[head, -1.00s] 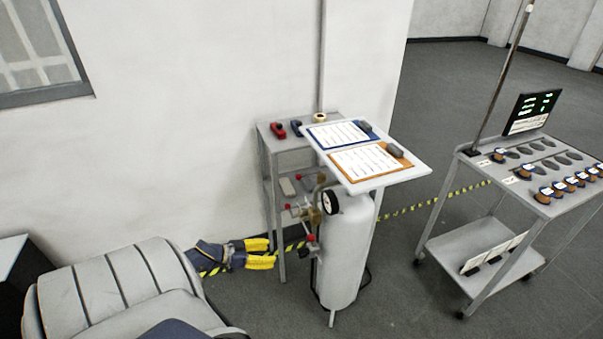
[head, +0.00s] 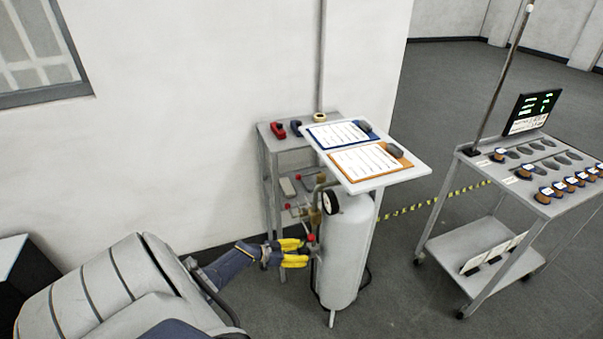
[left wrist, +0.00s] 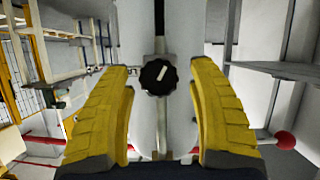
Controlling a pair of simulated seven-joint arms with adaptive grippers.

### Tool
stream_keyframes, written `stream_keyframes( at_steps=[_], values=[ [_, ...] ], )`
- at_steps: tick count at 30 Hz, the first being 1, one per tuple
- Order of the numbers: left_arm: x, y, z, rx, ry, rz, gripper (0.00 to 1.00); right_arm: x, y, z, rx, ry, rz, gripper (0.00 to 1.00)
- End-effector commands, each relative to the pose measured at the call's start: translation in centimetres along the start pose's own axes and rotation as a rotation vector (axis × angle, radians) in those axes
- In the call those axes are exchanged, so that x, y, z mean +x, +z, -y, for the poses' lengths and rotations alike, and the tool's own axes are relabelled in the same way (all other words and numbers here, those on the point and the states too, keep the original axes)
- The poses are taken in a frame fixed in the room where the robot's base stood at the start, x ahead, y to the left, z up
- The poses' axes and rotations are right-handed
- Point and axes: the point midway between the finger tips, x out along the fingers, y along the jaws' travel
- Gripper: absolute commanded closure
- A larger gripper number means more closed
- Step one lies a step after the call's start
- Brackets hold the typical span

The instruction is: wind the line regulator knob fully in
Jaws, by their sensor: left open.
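A round black knob (left wrist: 158,76) with a white pointer mark faces my left wrist camera, centred in front of a pale upright surface. I take it for the line regulator knob; I cannot make it out in the head view. My left gripper (head: 304,252) is open, its yellow fingers beside the grey cylinder (head: 343,265) at the height of a small red knob (head: 311,238). In the left wrist view the fingers stand either side of the black knob, with gaps on both sides; contact is not visible. My right gripper is not in view.
A round gauge (head: 330,203) sits near the cylinder's top, below a white board (head: 420,171) with two clipboards. A grey shelf stand (head: 266,135) is behind. A red ball (left wrist: 285,139) is right of the fingers in the wrist view. A trolley (head: 470,245) stands at right.

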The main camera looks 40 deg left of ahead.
Motion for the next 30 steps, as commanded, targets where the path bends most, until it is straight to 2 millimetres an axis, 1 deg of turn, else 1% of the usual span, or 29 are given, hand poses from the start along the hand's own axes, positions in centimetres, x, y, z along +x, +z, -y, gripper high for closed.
stream_keyframes(
  at_steps=[6,17,30],
  values=[
    [0.8,-0.01,-0.06,0.0,0.001,0.0,0.41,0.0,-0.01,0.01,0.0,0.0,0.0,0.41],
    [0.89,0.0,-0.08,0.0,0.002,0.0,0.41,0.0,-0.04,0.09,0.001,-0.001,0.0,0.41],
    [0.87,0.0,-0.07,0.0,0.001,0.0,0.92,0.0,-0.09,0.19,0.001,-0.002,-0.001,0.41]
  ],
)
